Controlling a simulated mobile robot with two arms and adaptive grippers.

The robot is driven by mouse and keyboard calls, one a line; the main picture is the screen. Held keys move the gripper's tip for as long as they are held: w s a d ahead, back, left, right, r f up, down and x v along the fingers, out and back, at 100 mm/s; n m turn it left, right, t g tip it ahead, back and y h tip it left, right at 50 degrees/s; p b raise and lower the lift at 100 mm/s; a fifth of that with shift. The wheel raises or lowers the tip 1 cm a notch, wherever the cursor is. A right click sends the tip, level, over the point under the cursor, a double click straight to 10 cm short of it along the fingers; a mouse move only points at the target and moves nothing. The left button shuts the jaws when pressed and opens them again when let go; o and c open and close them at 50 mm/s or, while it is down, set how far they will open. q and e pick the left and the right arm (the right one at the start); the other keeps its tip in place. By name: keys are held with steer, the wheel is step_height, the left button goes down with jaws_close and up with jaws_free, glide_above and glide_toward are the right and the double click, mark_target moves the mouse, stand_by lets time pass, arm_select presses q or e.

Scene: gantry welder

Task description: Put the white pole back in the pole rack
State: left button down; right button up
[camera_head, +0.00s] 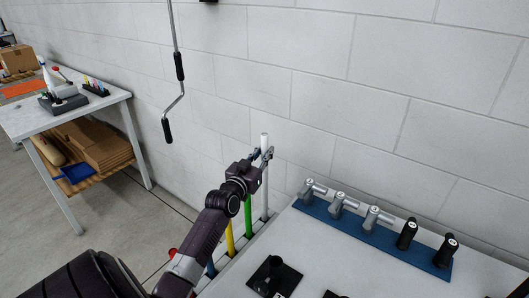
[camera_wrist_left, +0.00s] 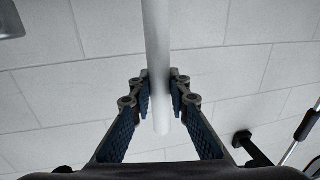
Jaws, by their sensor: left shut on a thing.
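The white pole (camera_head: 265,193) stands about upright by the wall, to the right of the green pole. My left gripper (camera_head: 262,156) is shut on it near its upper end, with a short piece above the fingers. In the left wrist view the white pole (camera_wrist_left: 157,40) runs between the two fingers (camera_wrist_left: 160,88). The pole rack (camera_head: 237,251) is beside the table, holding a green pole (camera_head: 248,215), a yellow pole (camera_head: 229,238) and a blue pole (camera_head: 211,268). I cannot tell whether the white pole's lower end is seated in the rack. My right gripper is out of view.
A light table (camera_head: 330,262) at the right carries a blue holder (camera_head: 390,244) with several handled tools and black parts. A crank handle (camera_head: 180,68) hangs by the wall. A workbench (camera_head: 95,105) stands at the left. The wall is close behind the pole.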

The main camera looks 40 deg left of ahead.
mark_target(264, 174)
arm_select(q)
step_height(264, 174, down, 8)
steer(key=b, duration=0.6)
stand_by(1.2)
steer(key=shift+s+d, duration=0.1)
steer(key=shift+d, duration=0.05)
steer(key=shift+s+p, duration=0.1)
steer(key=shift+p, duration=0.4)
steer(key=shift+f, duration=0.1)
steer(key=shift+d+f+b, duration=0.1)
steer(key=shift+f+b, duration=0.05)
steer(key=shift+b, duration=0.15)
steer(key=shift+s, duration=0.1)
steer(key=shift+p, duration=0.4)
